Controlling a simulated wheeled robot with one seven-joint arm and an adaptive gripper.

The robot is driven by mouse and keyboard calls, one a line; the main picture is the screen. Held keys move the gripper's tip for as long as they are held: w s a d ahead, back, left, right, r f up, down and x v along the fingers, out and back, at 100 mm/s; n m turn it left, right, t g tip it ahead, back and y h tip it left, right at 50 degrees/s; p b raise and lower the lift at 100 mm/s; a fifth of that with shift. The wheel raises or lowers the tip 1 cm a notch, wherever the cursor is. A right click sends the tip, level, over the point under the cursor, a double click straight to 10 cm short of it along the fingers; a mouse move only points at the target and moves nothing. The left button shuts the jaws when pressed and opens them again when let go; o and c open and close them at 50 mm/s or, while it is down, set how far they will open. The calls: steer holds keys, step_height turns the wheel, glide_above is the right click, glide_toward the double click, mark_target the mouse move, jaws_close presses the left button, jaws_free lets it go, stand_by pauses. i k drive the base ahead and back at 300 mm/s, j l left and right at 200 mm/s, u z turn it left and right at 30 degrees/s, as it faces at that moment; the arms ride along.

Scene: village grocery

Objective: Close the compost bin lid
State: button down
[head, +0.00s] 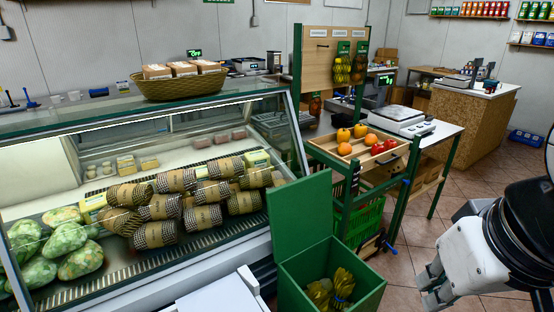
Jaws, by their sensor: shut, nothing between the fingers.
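The green compost bin (362,292) stands at the bottom middle, in front of the glass display counter. Its green lid (299,222) is up, standing nearly upright along the bin's left and back side. Yellowish scraps (331,287) with a small blue piece lie inside the bin. My gripper (430,287) is at the lower right, to the right of the bin and apart from it. Its fingers point down and look closed and empty. Part of my arm cuts off the right edge of the view.
The display counter (190,273) with wrapped goods fills the left. A white box-like surface (222,297) is left of the bin. Behind the bin stand a wooden tray (345,157) of fruit and a green crate (362,220). Tiled floor (420,232) is clear between bin and gripper.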

mark_target(300, 210)
steer(key=i+l+u, duration=0.3)
steer(key=l+u, duration=0.15)
steer(key=l, duration=0.3)
steer(key=i+l+u, duration=0.2)
steer(key=l+u, duration=0.25)
steer(key=l, duration=0.35)
steer(key=l+u, duration=0.45)
steer(key=l, duration=0.35)
steer(key=l+u, duration=0.4)
steer(key=l, duration=0.5)
steer(key=k+l+u, duration=0.25)
steer(key=l+u, duration=0.2)
steer(key=l, duration=0.3)
